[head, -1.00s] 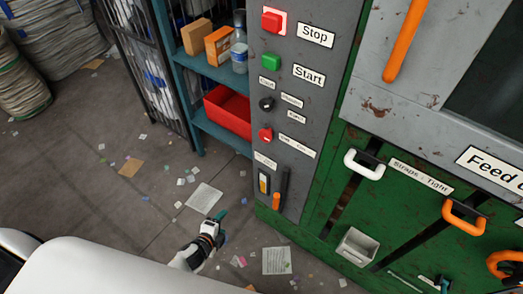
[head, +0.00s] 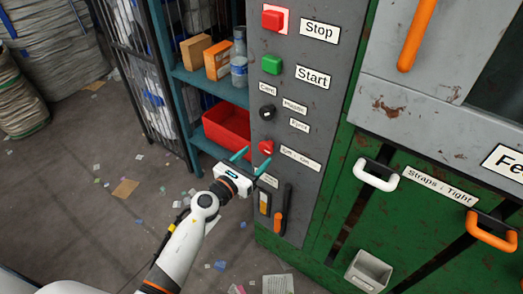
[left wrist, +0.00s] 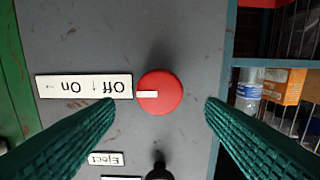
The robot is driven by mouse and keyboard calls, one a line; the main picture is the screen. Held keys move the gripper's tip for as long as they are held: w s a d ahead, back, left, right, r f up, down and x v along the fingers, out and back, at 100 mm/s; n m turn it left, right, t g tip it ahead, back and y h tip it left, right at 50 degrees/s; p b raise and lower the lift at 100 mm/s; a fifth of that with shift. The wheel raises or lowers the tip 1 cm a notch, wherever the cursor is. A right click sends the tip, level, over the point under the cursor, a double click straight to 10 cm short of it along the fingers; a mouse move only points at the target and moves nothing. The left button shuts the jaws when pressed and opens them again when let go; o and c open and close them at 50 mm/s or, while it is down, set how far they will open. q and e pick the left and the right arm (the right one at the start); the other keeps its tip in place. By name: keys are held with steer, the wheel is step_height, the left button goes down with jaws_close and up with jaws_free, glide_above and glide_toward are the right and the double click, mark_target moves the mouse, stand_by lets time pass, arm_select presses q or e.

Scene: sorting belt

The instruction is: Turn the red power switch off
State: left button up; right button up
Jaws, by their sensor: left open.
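The red power switch (head: 265,147) is a round knob on the grey control panel (head: 300,120), beside a label (head: 300,160). In the left wrist view the red switch (left wrist: 160,93) is centred, and its white mark points left towards the upside-down Off/On label (left wrist: 84,87). My left gripper (head: 253,159) is open in front of the panel, close to the switch. In the left wrist view its green fingers stand one on each side of the knob, apart from it. My right gripper is not in view.
A black knob (head: 267,112), green Start button (head: 271,65) and red Stop button (head: 274,19) are above the switch. An orange-handled lever (head: 281,222) is below. A blue shelf with a red bin (head: 226,130) stands left of the panel.

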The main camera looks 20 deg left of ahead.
mark_target(264, 149)
arm_select(q)
steer(key=shift+x, duration=1.95)
steer(key=c, duration=0.9)
steer(key=shift+c, duration=0.2)
